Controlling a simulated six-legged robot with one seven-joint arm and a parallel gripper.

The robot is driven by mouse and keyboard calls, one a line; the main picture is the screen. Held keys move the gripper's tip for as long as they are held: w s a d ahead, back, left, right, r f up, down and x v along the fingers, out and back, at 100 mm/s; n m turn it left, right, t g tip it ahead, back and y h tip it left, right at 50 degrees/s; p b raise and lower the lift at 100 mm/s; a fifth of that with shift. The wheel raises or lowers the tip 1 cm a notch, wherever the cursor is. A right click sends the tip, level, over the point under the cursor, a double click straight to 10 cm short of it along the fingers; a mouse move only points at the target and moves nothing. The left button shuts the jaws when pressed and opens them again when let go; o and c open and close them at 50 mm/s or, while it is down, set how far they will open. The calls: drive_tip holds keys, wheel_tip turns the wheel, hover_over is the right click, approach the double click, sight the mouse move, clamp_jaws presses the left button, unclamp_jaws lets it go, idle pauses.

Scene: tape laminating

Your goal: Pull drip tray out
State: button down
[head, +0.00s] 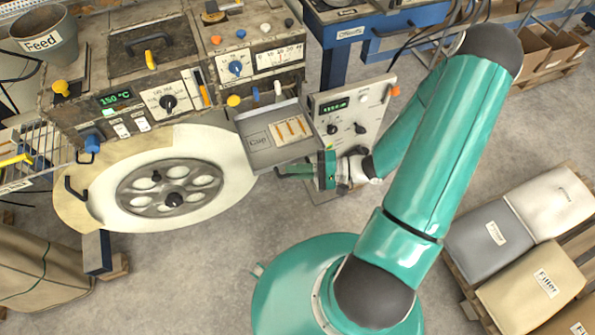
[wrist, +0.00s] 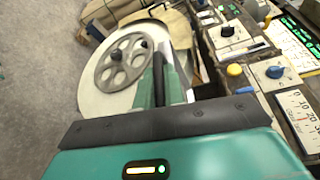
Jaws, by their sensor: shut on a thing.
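A shallow grey metal tray (head: 258,152) stands out from the front of the machine in the head view. It has a label on its floor and a pale piece with several brown strips in it; I take it for the drip tray. My gripper (head: 284,171) is at the tray's front edge, low and just in front of it. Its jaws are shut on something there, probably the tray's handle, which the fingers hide. In the wrist view my gripper's green fingers (wrist: 160,78) close around a dark part, and a pale edge shows beside them.
The worn machine (head: 165,75) with knobs and displays stands behind. A large round plate with a holed wheel (head: 170,188) is left of the tray. A control panel (head: 352,112) is close on the right. Sacks (head: 490,235) lie at far right. Floor in front is open.

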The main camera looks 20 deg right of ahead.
drive_tip(key=shift+w, duration=0.1)
drive_tip(key=c, duration=1.5)
unclamp_jaws()
drive_tip(key=shift+d, duration=0.15)
drive_tip(key=v, duration=1.3)
drive_tip(key=shift+d, duration=0.3)
drive_tip(key=s+a+r+n+h, duration=0.1)
drive_tip(key=a+r+h, duration=0.3)
drive_tip(key=r, duration=0.5)
drive_tip(key=a+r+n+h, duration=0.3)
drive_tip(key=a+r+h, duration=0.2)
drive_tip(key=r, duration=0.5)
drive_tip(key=s+a+r+n+h, duration=0.1)
drive_tip(key=a+r+h, duration=0.4)
drive_tip(key=r, duration=0.5)
drive_tip(key=shift+s+r+n+g+h, duration=0.2)
drive_tip(key=shift+s+n+g+h, duration=0.2)
drive_tip(key=shift+n+h, duration=0.45)
